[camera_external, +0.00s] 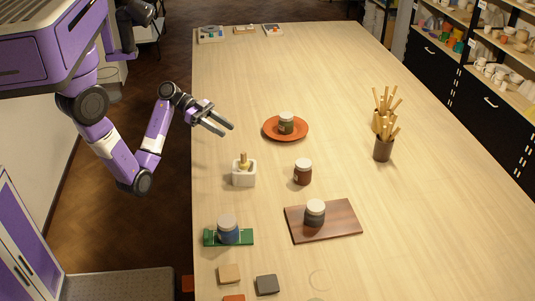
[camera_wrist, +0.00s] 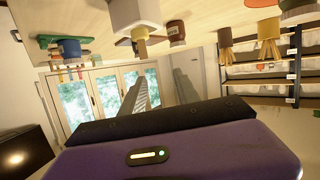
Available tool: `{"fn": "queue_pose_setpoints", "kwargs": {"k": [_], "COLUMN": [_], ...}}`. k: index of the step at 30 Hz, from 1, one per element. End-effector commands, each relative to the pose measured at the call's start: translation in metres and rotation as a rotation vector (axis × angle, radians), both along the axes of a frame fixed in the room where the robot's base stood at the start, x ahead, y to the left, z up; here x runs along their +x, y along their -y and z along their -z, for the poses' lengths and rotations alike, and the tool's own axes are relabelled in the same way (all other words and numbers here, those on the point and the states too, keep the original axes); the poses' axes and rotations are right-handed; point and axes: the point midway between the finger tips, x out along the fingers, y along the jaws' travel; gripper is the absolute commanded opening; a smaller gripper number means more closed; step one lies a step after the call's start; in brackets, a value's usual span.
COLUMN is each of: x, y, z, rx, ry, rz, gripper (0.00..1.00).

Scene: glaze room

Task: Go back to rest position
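My gripper (camera_external: 222,128) hangs at the left edge of the long wooden table (camera_external: 345,100), its two fingers apart with nothing between them. In the wrist view the fingers of my gripper (camera_wrist: 160,88) also stand apart and empty. The nearest things to it are a white square pot (camera_external: 244,180) with a brush-like tool in it, below and right, and an orange plate (camera_external: 269,130) to the right. A dark green jar (camera_external: 286,124) stands on that plate. My gripper touches none of these.
A brown jar (camera_external: 303,173) stands mid-table. A dark jar (camera_external: 315,214) is on a wooden board (camera_external: 345,221), a blue jar (camera_external: 228,230) on a green tray (camera_external: 246,239). A brown cup (camera_external: 383,150) holds several sticks. Shelves (camera_external: 505,65) line the right. The far table middle is clear.

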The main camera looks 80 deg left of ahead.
Motion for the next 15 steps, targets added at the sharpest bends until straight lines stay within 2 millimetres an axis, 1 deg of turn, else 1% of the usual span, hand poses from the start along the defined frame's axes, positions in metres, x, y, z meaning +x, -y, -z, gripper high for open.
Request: {"fn": "queue_pose_setpoints", "kwargs": {"k": [2,3,5,7,9,11,13,15], "x": [0.019,0.029,0.040,0.047,0.050,0.048,0.040,0.030], "y": [-0.022,-0.036,-0.055,-0.072,-0.082,-0.087,-0.089,-0.085], "z": [-0.011,-0.016,-0.016,-0.008,0.003,0.015,0.031,0.043], "rx": [-0.039,-0.062,-0.104,-0.153,-0.192,-0.217,-0.237,-0.244], "ry": [0.013,0.022,0.028,0.032,0.037,0.045,0.057,0.077], "rz": [-0.139,-0.227,-0.365,-0.514,-0.647,-0.751,-0.858,-0.945], "gripper": [0.37,0.37,0.37,0.37,0.37,0.37,0.37,0.37]}}
